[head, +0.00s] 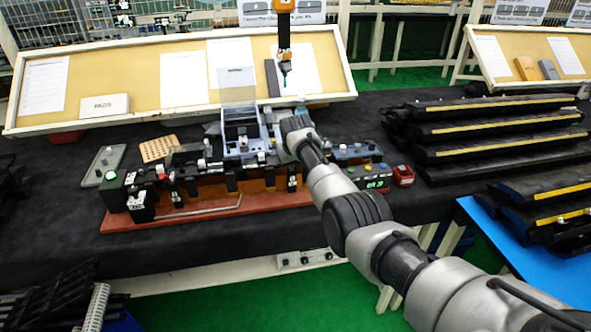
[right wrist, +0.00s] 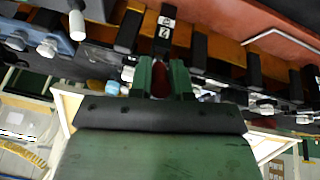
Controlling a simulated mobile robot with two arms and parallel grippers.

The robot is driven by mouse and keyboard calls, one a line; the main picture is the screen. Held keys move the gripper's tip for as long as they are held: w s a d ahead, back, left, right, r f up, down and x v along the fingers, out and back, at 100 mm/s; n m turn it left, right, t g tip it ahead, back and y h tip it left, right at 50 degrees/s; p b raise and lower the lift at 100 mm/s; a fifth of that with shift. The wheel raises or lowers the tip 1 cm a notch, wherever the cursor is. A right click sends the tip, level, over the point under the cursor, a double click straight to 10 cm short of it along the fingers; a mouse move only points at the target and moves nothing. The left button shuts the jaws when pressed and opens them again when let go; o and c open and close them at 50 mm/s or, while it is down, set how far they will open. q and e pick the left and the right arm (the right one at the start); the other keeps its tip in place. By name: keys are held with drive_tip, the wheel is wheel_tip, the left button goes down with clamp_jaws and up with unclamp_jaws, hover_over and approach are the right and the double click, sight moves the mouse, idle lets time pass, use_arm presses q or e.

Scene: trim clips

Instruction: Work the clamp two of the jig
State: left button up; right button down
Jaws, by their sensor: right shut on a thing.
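The jig is a long dark fixture with several clamps on a red-brown base (head: 185,215) on the black-covered table. My right arm reaches over its right half in the head view, and the wrist hides the fingers there. In the right wrist view my right gripper (right wrist: 160,70) has its green fingers shut on a dark red clamp handle (right wrist: 160,82). A black clamp post with a white tag (right wrist: 167,22) stands just beyond the fingertips. The tag's number is too small to read surely. My left gripper is not in view.
A bin box with a raised clear lid (head: 240,130) stands behind the jig. A panel with a green display (head: 376,183) and a red box (head: 403,175) sit at its right. Stacked black trim strips (head: 490,130) fill the table's right. A yellow-orange tool (head: 284,40) hangs above.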

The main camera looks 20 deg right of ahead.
drive_tip(key=shift+w+g+b, duration=0.1)
drive_tip(key=shift+g+b, duration=0.2)
idle(0.4)
drive_tip(key=c, duration=1.1)
unclamp_jaws()
drive_tip(key=shift+w+d, duration=0.1)
drive_tip(key=shift+w, duration=0.05)
drive_tip(key=shift+r, duration=0.1)
drive_tip(key=shift+r, duration=0.45)
drive_tip(key=shift+p+v, duration=0.65)
drive_tip(key=shift+v, duration=0.35)
drive_tip(key=b+v, duration=0.1)
drive_tip(key=v, duration=0.7)
drive_tip(key=shift+f+b, duration=0.1)
drive_tip(key=shift+b, duration=0.25)
